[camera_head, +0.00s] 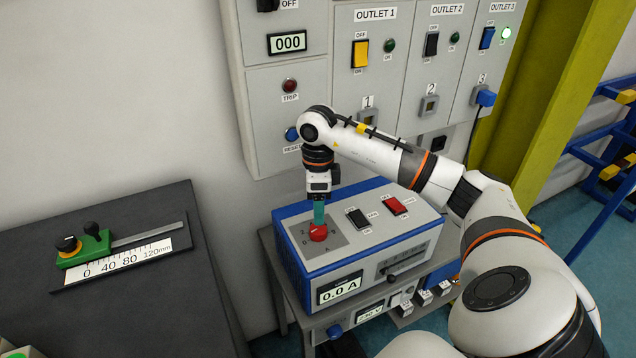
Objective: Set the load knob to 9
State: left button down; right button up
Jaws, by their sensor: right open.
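The load knob (318,233) is red and sits on a grey dial plate (338,241) on top of the blue and grey load box (380,243). Some dial numbers show around it, but its exact setting is too small to tell. My left gripper is not in view.
A black rocker switch (358,217) and a red one (393,205) are beside the dial. The grey outlet panel (330,95) stands behind. A dark table (150,300) with a green slider gauge (85,248) is at left. My right arm covers the right side.

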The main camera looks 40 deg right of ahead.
aim_at(318, 228)
notch_tip(318, 228, down, 6)
jog(key=shift+s+a+f+p, duration=0.15)
jog(key=shift+f+p, duration=0.1)
jog(key=shift+p, duration=0.45)
jog(key=c, duration=1)
jog(key=shift+o, duration=0.2)
